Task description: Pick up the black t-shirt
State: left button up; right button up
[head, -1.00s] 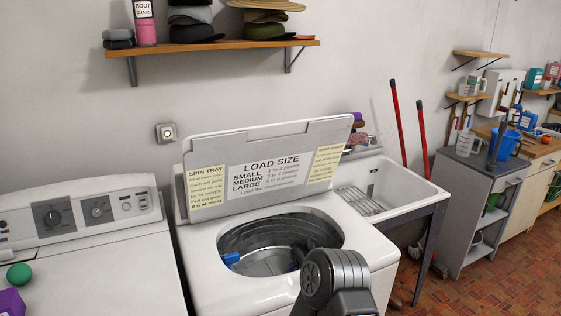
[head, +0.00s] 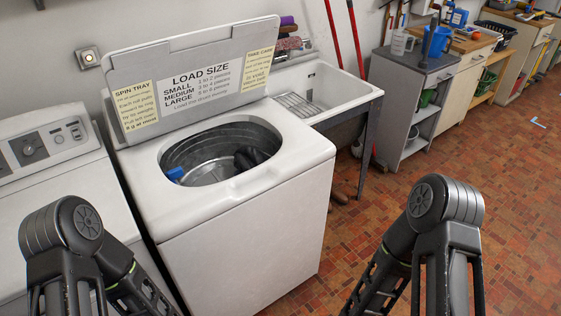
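A black bundle of cloth (head: 252,157), which looks like the black t-shirt, lies inside the drum at its right side. The drum belongs to the open top-loading washer (head: 245,235), whose lid stands raised. The drum's near rim may hide part of the cloth. A small blue item (head: 175,174) sits at the left of the drum opening. Links of my two arms show at the lower left and lower right, in front of the washer and apart from it. Both grippers are out of the picture.
A closed white machine (head: 60,190) stands left of the washer. A utility sink (head: 325,90) stands right of it, with red-handled tools (head: 331,35) behind. A grey cabinet (head: 405,100) is further right. The tiled floor (head: 510,190) at right is clear.

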aim_at(247, 158)
jog(key=i+z, duration=0.3)
jog(key=i, duration=0.15)
jog(key=i+j+z, duration=0.1)
jog(key=i+z, duration=0.25)
jog(key=i, duration=0.05)
